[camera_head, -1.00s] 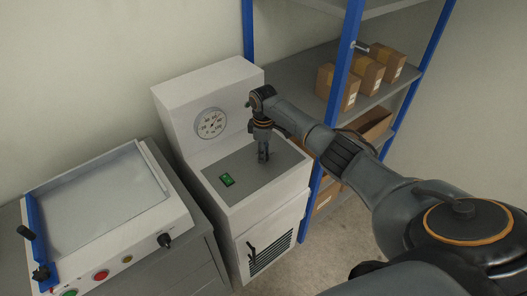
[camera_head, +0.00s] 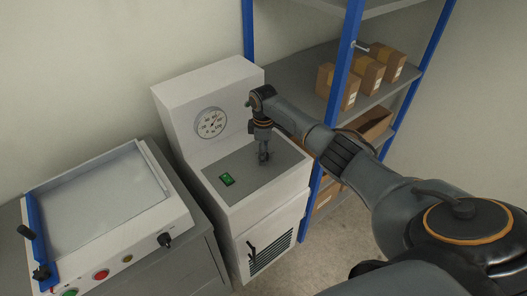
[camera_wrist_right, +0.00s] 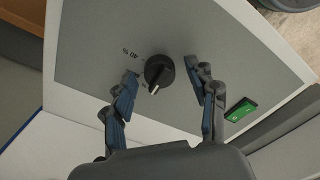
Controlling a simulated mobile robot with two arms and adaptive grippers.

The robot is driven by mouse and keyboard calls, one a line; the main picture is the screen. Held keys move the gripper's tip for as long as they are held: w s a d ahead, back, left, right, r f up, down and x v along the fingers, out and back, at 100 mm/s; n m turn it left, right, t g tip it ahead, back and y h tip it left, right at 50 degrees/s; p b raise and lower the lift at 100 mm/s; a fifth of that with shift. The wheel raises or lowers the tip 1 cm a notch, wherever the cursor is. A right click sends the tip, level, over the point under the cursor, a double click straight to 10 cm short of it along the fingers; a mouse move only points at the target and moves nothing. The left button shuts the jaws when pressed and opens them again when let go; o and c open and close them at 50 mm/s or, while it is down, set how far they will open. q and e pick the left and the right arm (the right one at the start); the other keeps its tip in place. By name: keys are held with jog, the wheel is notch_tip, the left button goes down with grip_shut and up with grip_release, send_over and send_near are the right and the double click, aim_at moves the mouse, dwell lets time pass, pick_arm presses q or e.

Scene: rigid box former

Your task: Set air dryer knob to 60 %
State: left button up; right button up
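The air dryer (camera_head: 215,150) is a white cabinet with a round gauge (camera_head: 211,123) on its upright back and a grey panel on top. Its black knob (camera_wrist_right: 158,71) with a pale pointer shows in the right wrist view, with printed % marks beside it, one reading 40. My right gripper (camera_head: 264,156) points down over the panel. In the right wrist view, the fingers of my right gripper (camera_wrist_right: 162,68) stand on either side of the knob, with gaps between. The gripper is open. The exact pointer setting is too small to read. My left gripper is not in view.
A green switch (camera_head: 227,180) sits on the panel, left of my gripper; it also shows in the right wrist view (camera_wrist_right: 241,110). A blue-framed shelf (camera_head: 345,60) with cardboard boxes (camera_head: 369,73) stands close on the right. Another machine (camera_head: 105,215) with buttons stands at left.

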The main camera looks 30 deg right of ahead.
jog(key=shift+r, duration=0.1)
notch_tip(320, 180, up, 12)
dwell(0.5)
dwell(0.5)
